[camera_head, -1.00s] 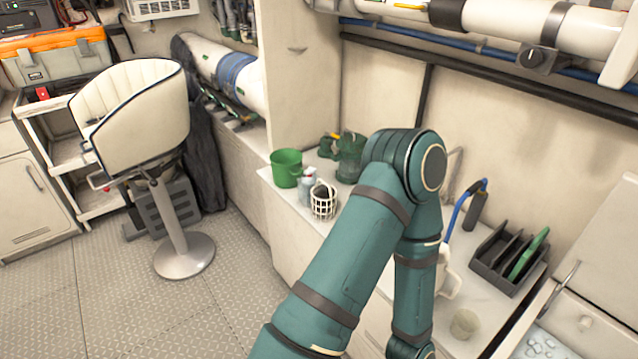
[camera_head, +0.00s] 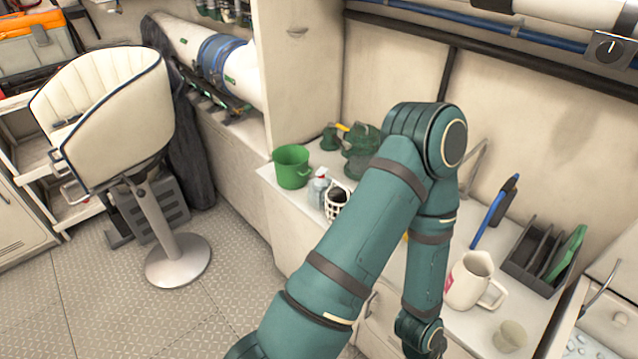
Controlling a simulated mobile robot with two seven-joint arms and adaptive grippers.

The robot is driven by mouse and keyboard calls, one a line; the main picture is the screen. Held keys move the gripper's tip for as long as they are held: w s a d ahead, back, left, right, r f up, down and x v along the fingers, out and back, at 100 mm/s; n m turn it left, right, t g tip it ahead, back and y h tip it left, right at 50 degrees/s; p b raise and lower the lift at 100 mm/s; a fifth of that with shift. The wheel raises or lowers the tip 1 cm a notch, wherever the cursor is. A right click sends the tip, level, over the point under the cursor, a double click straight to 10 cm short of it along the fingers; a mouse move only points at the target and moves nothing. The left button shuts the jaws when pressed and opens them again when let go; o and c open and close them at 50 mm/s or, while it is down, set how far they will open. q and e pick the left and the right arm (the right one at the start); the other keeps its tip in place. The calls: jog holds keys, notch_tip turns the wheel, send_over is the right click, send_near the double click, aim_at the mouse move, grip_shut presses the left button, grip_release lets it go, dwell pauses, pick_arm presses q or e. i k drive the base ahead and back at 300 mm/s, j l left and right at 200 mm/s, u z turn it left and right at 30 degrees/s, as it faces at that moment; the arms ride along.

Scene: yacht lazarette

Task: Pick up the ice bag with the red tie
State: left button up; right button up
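I cannot make out an ice bag with a red tie in this view. At the bottom right corner, a pale bluish surface with small round shapes (camera_head: 592,343) is partly cut off, and I cannot tell what it is. One of my teal arms rises from the bottom edge, bends at the elbow over the counter and drops to its wrist near the bottom edge. Its gripper is out of the frame, and so is the other gripper.
A cream seat (camera_head: 105,110) stands left. The metal floor (camera_head: 80,300) between is clear.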

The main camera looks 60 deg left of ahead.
aim_at(317, 186)
jog(key=j, duration=0.65)
jog(key=k+j, duration=0.15)
jog(key=j, duration=0.5)
jog(key=j+z, duration=0.1)
jog(key=j, duration=0.55)
jog(key=k+l, duration=0.05)
